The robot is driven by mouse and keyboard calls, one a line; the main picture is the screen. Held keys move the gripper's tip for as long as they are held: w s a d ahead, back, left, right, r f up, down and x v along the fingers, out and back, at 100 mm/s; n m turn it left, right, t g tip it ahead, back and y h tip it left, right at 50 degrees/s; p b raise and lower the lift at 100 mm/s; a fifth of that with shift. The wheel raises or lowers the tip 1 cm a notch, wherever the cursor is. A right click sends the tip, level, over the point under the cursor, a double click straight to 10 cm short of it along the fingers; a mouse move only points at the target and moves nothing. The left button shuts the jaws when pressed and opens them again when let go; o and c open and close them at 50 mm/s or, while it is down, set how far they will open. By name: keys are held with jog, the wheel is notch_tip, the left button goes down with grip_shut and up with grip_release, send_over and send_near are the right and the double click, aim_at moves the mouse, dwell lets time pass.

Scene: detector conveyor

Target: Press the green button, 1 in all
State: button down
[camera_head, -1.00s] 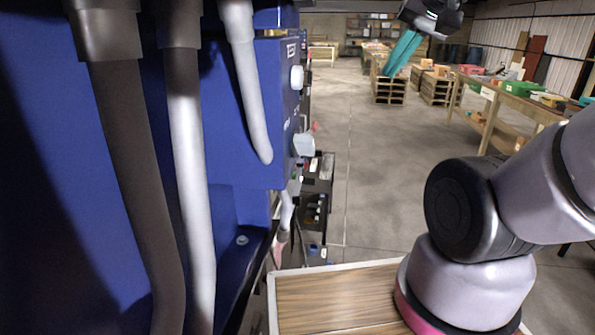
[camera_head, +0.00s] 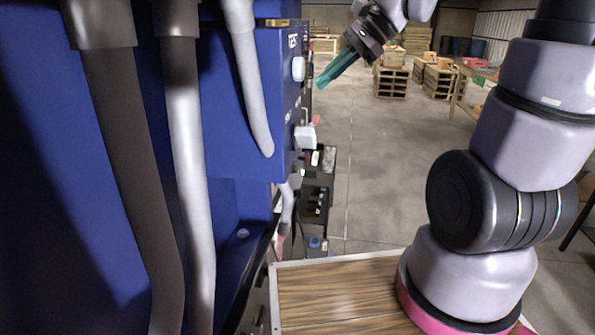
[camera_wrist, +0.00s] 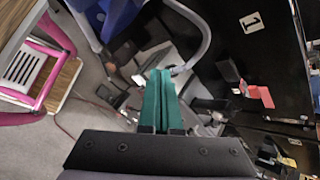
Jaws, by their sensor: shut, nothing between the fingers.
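I cannot make out a green button for certain in either view. The blue machine (camera_head: 225,105) fills the left of the head view. Its narrow side panel carries a white knob-like part (camera_head: 298,69) and a lower white block (camera_head: 305,137). My gripper (camera_head: 320,84) has teal fingers, shut together and empty. In the head view they point down and left toward the panel and appear just right of the upper white part, with a small gap in the picture. The wrist view shows the shut fingers (camera_wrist: 160,74) over a cluttered background.
Thick grey hoses (camera_head: 188,150) hang down the machine's front. A dark rack with small items (camera_head: 316,200) stands low beyond the panel. Wooden pallets (camera_head: 390,82) are farther back. The floor (camera_head: 375,160) between the machine and my arm is clear.

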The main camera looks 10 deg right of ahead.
aim_at(296, 169)
jog(key=w+a+f+m+t+y, duration=0.1)
jog(key=w+f+m+t+y, duration=0.15)
jog(key=w+f+m, duration=0.6)
jog(key=w+a+f+m+t+y, duration=0.1)
jog(key=w+f+m+t+y, duration=0.15)
jog(key=w+f+m, duration=0.6)
jog(key=w+d+f+m+t+h, duration=0.2)
jog(key=w+d+f+m, duration=0.1)
jog(key=f, duration=0.4)
jog(key=w+d+f+m+t+h, duration=0.2)
jog(key=w+d+f+m, duration=0.1)
jog(key=f, duration=0.5)
jog(key=w+d+f+m+t+h, duration=0.2)
jog(key=d+f+m, duration=0.3)
jog(key=f, duration=0.3)
jog(key=shift+w+d+m+h, duration=0.3)
jog(key=shift+w+m, duration=0.5)
jog(key=shift+m, duration=0.1)
jog(key=shift+a+f, duration=0.1)
jog(key=w+a, duration=0.2)
jog(key=a, duration=0.6)
jog(key=shift+w+a, duration=0.15)
jog(key=shift+w, duration=0.2)
jog(key=shift+w+a, duration=0.1)
jog(key=shift+a, duration=0.05)
jog(key=shift+a, duration=0.2)
